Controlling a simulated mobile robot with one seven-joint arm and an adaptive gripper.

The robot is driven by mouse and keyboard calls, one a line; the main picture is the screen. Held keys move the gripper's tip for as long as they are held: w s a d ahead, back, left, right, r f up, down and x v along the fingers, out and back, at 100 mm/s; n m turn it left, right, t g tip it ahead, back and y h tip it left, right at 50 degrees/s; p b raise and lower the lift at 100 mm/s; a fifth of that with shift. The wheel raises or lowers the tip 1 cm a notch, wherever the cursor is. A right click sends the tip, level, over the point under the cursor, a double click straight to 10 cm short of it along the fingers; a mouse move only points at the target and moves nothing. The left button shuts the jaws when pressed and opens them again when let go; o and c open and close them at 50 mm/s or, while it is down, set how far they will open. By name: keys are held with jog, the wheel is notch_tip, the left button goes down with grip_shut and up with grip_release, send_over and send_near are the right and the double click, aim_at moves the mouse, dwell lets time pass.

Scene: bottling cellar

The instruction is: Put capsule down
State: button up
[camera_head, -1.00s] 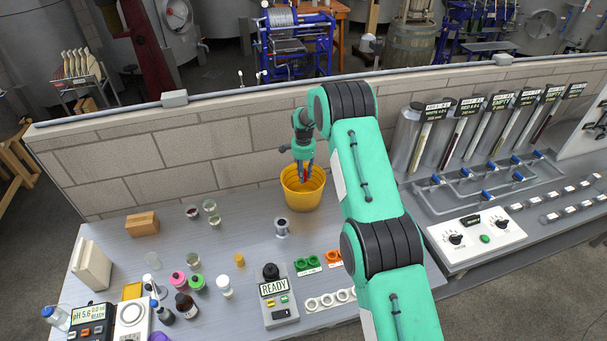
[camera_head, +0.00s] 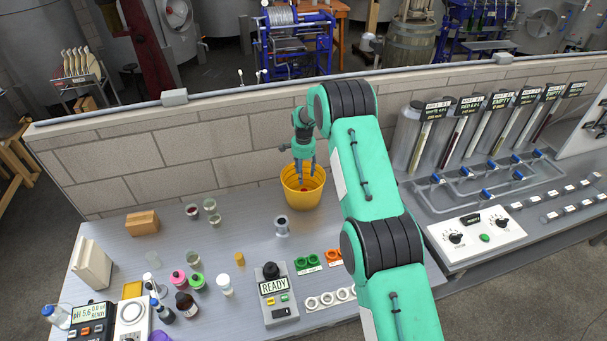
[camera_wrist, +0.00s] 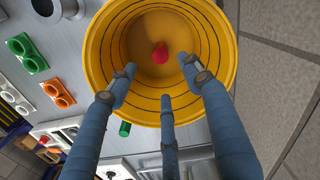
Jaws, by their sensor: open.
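A red capsule (camera_wrist: 160,54) lies at the bottom of the yellow bucket (camera_wrist: 224,52) in the wrist view. In the head view the yellow bucket (camera_head: 303,196) stands on the bench near the wall, and a bit of red shows inside it. My gripper (camera_head: 305,180) is over the bucket with its fingers reaching into its mouth. In the wrist view the fingers of my gripper (camera_wrist: 160,78) are spread apart and empty, with the red capsule beyond them, touching none of them.
Small bottles and jars stand at the left. The block wall (camera_head: 180,165) rises close behind the bucket.

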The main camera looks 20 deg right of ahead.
notch_tip(320, 180, up, 7)
jog(key=p, duration=0.1)
dwell(0.5)
jog(key=shift+r, duration=0.1)
dwell(0.6)
jog(key=s+a+r+n+t+b, duration=0.15)
jog(key=s+r, duration=0.25)
jog(key=r, duration=0.5)
jog(key=s+a+r+n+b, duration=0.1)
jog(key=s+r+b, duration=0.1)
jog(key=s+r, duration=0.45)
jog(key=s+a+r+n+t+b, duration=0.15)
jog(key=s+r+n+b, duration=0.25)
jog(key=s+r, duration=1)
jog(key=s+a+r+n+t+b, duration=0.1)
jog(key=s+b, duration=0.1)
jog(key=s, duration=0.8)
jog(key=s+a+r+n+b, duration=0.1)
jog(key=s+n+b, duration=0.15)
jog(key=s, duration=0.75)
jog(key=s+f+n+b, duration=0.1)
jog(key=s+f+b, duration=0.1)
jog(key=s, duration=0.6)
jog(key=s+a+f+n+t+b, duration=0.1)
jog(key=s+f+b, duration=0.1)
jog(key=s+f, duration=0.3)
jog(key=s, duration=0.3)
jog(key=shift+s+f+t, duration=0.3)
jog(key=shift+s, duration=0.05)
